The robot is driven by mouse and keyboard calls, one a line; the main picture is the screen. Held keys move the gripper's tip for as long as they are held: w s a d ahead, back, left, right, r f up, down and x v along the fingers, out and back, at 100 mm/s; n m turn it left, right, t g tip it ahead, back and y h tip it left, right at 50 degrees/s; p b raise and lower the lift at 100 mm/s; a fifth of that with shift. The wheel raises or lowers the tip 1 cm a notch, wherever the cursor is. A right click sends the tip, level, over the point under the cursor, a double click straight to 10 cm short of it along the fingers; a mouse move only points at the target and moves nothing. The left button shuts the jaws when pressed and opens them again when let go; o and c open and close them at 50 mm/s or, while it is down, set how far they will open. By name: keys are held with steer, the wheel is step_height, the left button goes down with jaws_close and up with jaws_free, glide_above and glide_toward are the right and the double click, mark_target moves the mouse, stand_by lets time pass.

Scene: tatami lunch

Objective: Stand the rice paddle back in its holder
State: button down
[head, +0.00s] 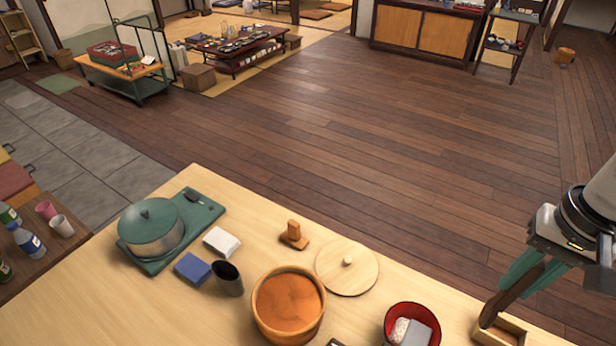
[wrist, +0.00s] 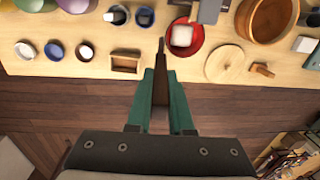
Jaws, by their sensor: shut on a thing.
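My gripper (head: 528,272), with green fingers, is shut on the dark brown rice paddle (head: 508,300) at the right. In the wrist view the paddle (wrist: 160,82) sits between the fingers (wrist: 160,95), its narrow end pointing away from me. In the head view its lower end overlaps an open wooden box (head: 512,326); in the wrist view that end lies right of the box (wrist: 125,62), apart from it. A small wooden stand with an upright block (head: 294,238) stands by the tub. I cannot tell for certain which of these two is the holder.
A wooden tub (head: 288,318), a round lid (head: 347,272) and a red bowl (head: 405,311) with pale contents stand on the table. A dark cup (head: 228,285) and a green-lidded pot (head: 152,240) are further left. Several small bowls line the table in the wrist view.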

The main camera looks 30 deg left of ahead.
steer(key=w+a+f+n, duration=0.15)
steer(key=a+n, duration=0.35)
steer(key=a, duration=0.7)
steer(key=w+a+f+n, duration=0.15)
steer(key=a+n, duration=0.25)
steer(key=a, duration=0.8)
steer(key=s+a+f+n+t, duration=0.1)
steer(key=s+a+n, duration=0.2)
steer(key=a, duration=0.5)
steer(key=s+a+f+n, duration=0.15)
steer(key=s+a, duration=0.25)
steer(key=a, duration=0.4)
steer(key=s+a+f+n, duration=0.1)
steer(key=s+a+n, duration=0.4)
steer(key=s+a, duration=0.35)
step_height(320, 180, down, 11)
steer(key=shift+w+a+y, duration=0.15)
steer(key=shift+a+y, duration=0.05)
steer(key=shift+y, duration=0.1)
steer(key=shift+f+m, duration=0.2)
steer(key=shift+m, duration=0.05)
steer(key=shift+f, duration=0.4)
